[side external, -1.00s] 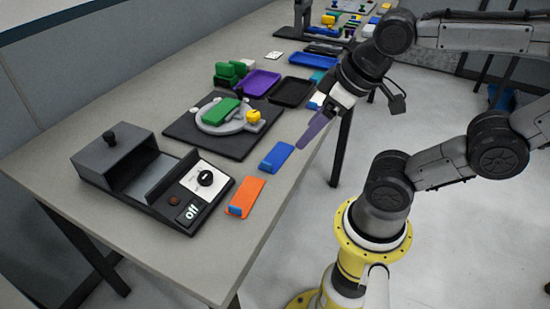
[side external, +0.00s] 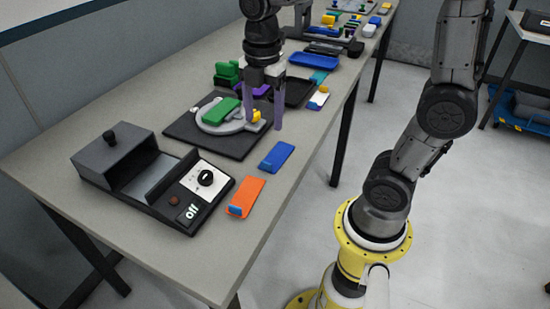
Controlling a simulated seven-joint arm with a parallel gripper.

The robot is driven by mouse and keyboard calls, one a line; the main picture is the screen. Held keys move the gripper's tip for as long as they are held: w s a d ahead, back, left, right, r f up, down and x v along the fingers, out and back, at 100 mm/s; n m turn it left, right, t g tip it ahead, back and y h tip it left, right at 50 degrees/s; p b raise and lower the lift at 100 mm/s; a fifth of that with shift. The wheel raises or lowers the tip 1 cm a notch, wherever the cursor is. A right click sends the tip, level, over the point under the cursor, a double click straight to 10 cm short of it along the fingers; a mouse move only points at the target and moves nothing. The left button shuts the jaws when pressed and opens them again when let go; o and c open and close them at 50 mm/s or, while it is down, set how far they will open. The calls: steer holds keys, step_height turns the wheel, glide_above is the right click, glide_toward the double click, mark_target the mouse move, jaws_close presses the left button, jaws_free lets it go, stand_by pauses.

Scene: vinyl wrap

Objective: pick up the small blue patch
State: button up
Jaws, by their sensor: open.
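A blue flat piece (side external: 277,156) lies on the table near its right edge, in front of the black base plate. A smaller blue patch (side external: 236,211) sits at the near end of an orange strip (side external: 247,194); I cannot tell which blue piece the task names. My gripper (side external: 264,116) points down with two purple fingers apart, open and empty.
A black plate (side external: 188,131) carries a grey round fixture with a green block (side external: 220,111). A grey heater-like box with a dial (side external: 206,178) reads "off" at the near left. Trays (side external: 314,61) and small parts stand farther back. The near table corner is clear.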

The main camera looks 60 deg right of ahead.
glide_above(266, 163)
steer(key=f, duration=0.9)
steer(key=shift+a, duration=0.2)
steer(key=shift+d+f, duration=0.15)
steer(key=shift+f, duration=1.15)
steer(key=shift+d+f, duration=0.1)
steer(key=shift+f, duration=1.15)
jaws_close()
